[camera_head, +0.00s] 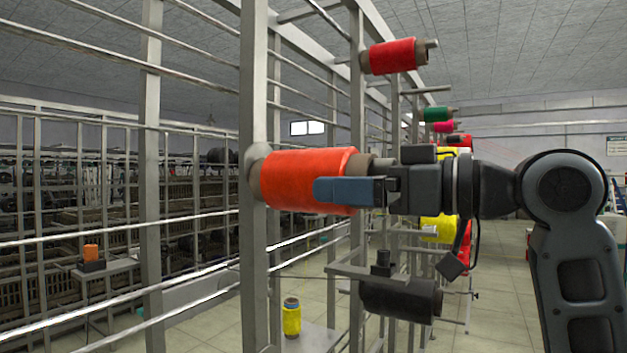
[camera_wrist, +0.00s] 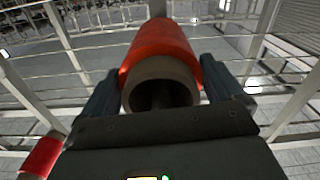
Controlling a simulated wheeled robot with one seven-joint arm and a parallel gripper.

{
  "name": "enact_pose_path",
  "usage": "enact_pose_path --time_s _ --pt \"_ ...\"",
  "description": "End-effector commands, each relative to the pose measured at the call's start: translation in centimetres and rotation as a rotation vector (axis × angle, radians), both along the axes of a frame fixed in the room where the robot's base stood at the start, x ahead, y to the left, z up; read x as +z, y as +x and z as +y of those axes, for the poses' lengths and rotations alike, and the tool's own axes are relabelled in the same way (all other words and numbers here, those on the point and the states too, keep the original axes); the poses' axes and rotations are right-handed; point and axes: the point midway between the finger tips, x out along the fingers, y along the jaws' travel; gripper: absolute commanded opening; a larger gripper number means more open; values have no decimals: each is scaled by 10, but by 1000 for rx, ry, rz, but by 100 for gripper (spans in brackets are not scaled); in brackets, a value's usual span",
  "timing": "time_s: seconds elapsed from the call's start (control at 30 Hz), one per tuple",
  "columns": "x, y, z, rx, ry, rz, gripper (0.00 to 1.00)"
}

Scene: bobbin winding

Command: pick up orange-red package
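The orange-red package (camera_head: 310,179) lies level on its tube, its far end close against an upright post of the rack. In the wrist view the package (camera_wrist: 166,48) points away from me, its brown tube end facing me. My gripper (camera_head: 330,190) comes from the right, with a blue finger along the package's near side. In the wrist view the fingers of my gripper (camera_wrist: 160,85) flank the package left and right, very close to its sides. I cannot tell whether both press on it.
A red package (camera_head: 392,56) sits higher on the rack. Green (camera_head: 437,114) and yellow (camera_head: 438,228) packages sit farther back. A dark cylinder (camera_head: 400,299) is below my gripper, and a yellow bobbin (camera_head: 291,318) stands low. The rack post (camera_head: 253,250) and rails crowd the left.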

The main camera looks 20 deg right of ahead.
Motion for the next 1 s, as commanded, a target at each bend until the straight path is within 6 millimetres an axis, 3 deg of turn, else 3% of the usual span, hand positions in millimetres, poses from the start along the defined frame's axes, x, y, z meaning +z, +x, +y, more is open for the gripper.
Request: enact_pose_path --time_s 0.27,0.57,0.83,1.0 --pt "0 0 0 0 0 0 56" --pt "3 0 0 0 0 -2 55" --pt "20 -1 -1 -1 0 -2 55" --pt "16 -30 -24 -6 1 -3 55"
